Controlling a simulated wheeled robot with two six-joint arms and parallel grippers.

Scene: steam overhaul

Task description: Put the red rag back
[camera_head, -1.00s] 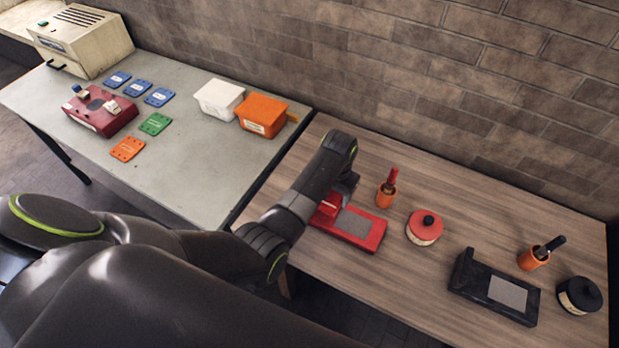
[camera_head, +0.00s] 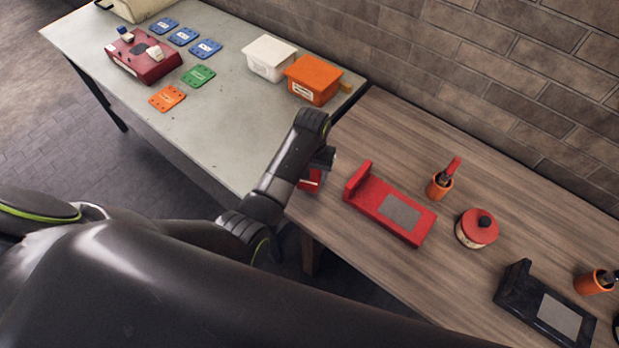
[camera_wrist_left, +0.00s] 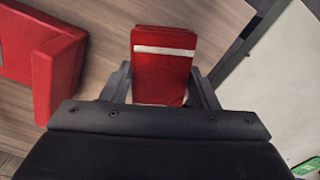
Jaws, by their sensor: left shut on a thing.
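The red rag (camera_head: 311,181) is a folded red block with a white stripe. It also shows in the left wrist view (camera_wrist_left: 163,75), between the two fingers. My left gripper (camera_head: 318,168) is shut on it; in the left wrist view the gripper (camera_wrist_left: 160,92) has a finger on each side. The rag is over the left end of the wooden table, apart from the red stand. The red stand (camera_head: 365,192) has a raised end and a grey pad, and lies to the right of the gripper; part of it shows in the left wrist view (camera_wrist_left: 55,75). My right gripper is out of view.
Right of the stand are an orange cup (camera_head: 438,188) with a red-handled tool, a red-lidded pot (camera_head: 476,230) and a black stand (camera_head: 514,287). The grey table (camera_head: 235,120) at left bears white (camera_head: 269,62) and orange (camera_head: 311,84) boxes, and several plates.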

